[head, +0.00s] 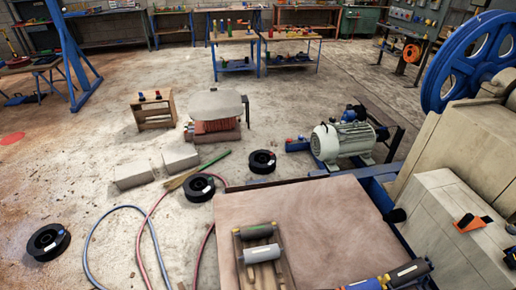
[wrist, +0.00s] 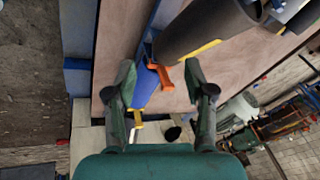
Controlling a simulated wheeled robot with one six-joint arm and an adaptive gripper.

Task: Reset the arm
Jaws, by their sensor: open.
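My gripper (wrist: 160,82) shows in the wrist view with its two fingers spread apart. A blue item with an orange part (wrist: 166,76) shows in the gap between the fingertips; I cannot tell its distance, but the fingers are not closed on it. A large dark grey cylinder (wrist: 205,30) with a yellow edge lies just past the right fingertip. My gripper does not show in the head view. There, the beige crusher body (head: 450,150) with its blue flywheel (head: 468,60) stands at the right.
A brown board-topped bench (head: 325,215) holds a wooden tray (head: 284,270) with cylinders. Blue and dark cylindrical items (head: 385,278) lie at its front edge. A grey motor (head: 342,140) stands behind. Black spools (head: 47,242), hoses and concrete blocks lie on the floor; open floor is at left.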

